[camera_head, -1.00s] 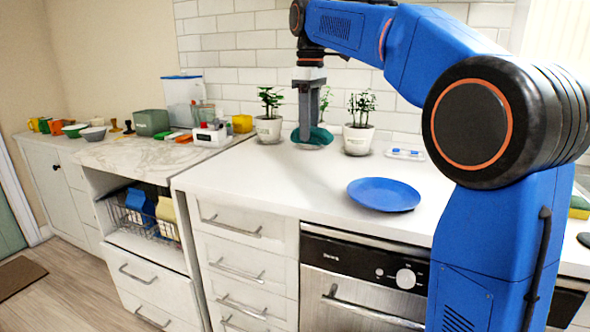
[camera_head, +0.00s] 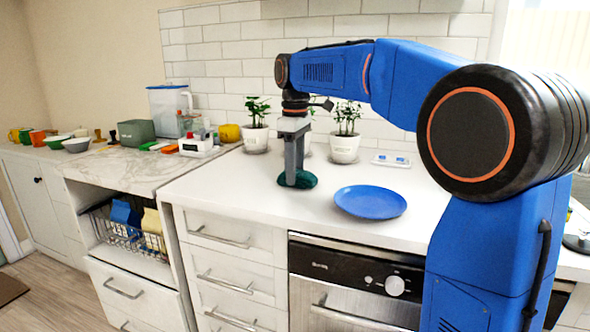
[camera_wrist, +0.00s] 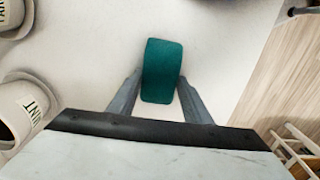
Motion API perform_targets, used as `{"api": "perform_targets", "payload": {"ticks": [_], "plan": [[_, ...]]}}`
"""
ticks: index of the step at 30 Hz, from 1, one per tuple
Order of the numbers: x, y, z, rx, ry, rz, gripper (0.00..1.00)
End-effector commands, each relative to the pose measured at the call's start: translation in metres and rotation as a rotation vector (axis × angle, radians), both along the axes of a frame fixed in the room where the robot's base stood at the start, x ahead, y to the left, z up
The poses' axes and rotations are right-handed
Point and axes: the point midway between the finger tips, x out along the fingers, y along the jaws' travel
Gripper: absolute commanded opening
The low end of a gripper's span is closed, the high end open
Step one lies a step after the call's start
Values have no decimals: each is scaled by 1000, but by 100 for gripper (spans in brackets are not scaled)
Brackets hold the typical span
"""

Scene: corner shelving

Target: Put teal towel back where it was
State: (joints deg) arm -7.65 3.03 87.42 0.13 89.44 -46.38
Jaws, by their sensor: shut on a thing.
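The teal towel (camera_head: 304,180) is a small dark teal bundle at the white countertop, left of the blue plate. My gripper (camera_head: 293,178) points down and is shut on it. In the wrist view the teal towel (camera_wrist: 162,72) is a rolled shape between the two grey fingers of my gripper (camera_wrist: 160,88). I cannot tell whether the towel touches the counter or hangs just above it.
A blue plate (camera_head: 370,202) lies right of the towel. Potted plants (camera_head: 345,146) (camera_head: 256,138) stand along the back wall. A wire basket (camera_head: 118,232) sits in the open shelf at left. The counter's front middle (camera_head: 235,192) is clear.

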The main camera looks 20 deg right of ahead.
Motion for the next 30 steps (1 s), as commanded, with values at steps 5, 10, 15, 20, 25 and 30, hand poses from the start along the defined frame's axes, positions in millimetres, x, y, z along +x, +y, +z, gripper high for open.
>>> {"api": "perform_targets", "payload": {"ticks": [5,10,15,20,25,30], "plan": [[0,0,-2,0,1,0,27],[0,0,-2,0,0,0,63],[0,0,-2,0,0,0,63],[0,0,1,0,0,0,63],[1,0,20,0,-3,0,63],[1,0,53,0,-3,0,63]]}}
